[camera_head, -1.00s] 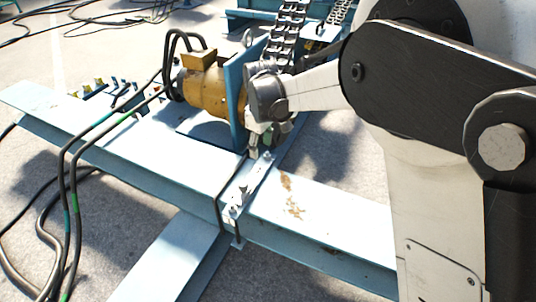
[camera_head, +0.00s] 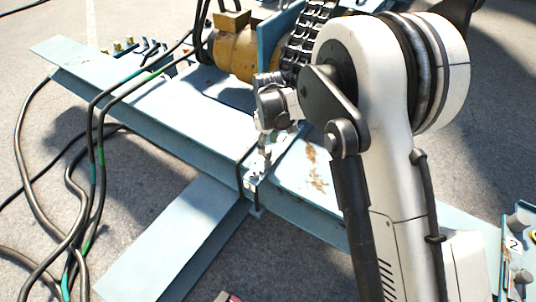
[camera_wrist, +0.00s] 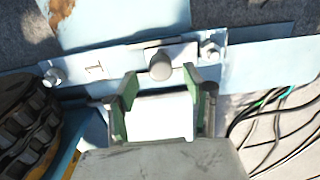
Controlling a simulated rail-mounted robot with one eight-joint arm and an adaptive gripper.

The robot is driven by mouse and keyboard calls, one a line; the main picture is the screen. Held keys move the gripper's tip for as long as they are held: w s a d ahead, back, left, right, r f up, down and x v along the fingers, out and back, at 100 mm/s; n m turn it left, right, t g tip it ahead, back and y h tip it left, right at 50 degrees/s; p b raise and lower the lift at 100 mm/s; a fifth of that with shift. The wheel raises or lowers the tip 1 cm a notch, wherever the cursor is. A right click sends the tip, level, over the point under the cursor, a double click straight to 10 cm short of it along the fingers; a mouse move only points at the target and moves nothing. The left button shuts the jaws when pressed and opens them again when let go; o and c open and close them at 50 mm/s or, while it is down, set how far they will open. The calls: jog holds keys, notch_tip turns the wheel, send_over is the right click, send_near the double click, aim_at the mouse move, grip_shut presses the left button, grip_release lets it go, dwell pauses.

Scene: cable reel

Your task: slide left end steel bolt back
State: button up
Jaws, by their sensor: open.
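The steel bolt (camera_wrist: 160,66) shows in the wrist view as a round grey knob on a pale metal plate (camera_wrist: 95,67) with a fastener near each end. My gripper (camera_wrist: 160,80) is open, its green-padded fingers on either side of the knob's near edge. I cannot tell whether either finger touches it. In the head view my gripper (camera_head: 268,143) is just above the bolt plate (camera_head: 257,168) on the blue beam. The bolt's knob is too small to make out there.
A yellow motor (camera_head: 245,55) and a chain (camera_head: 303,40) stand close behind my gripper. Black cables (camera_head: 97,130) hang over the beam (camera_head: 150,108) at left. A small panel (camera_head: 516,255) marked 2 is at lower right.

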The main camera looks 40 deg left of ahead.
aim_at(268, 150)
jog(key=shift+f+b, duration=0.5)
jog(key=shift+f, duration=1.65)
grip_shut()
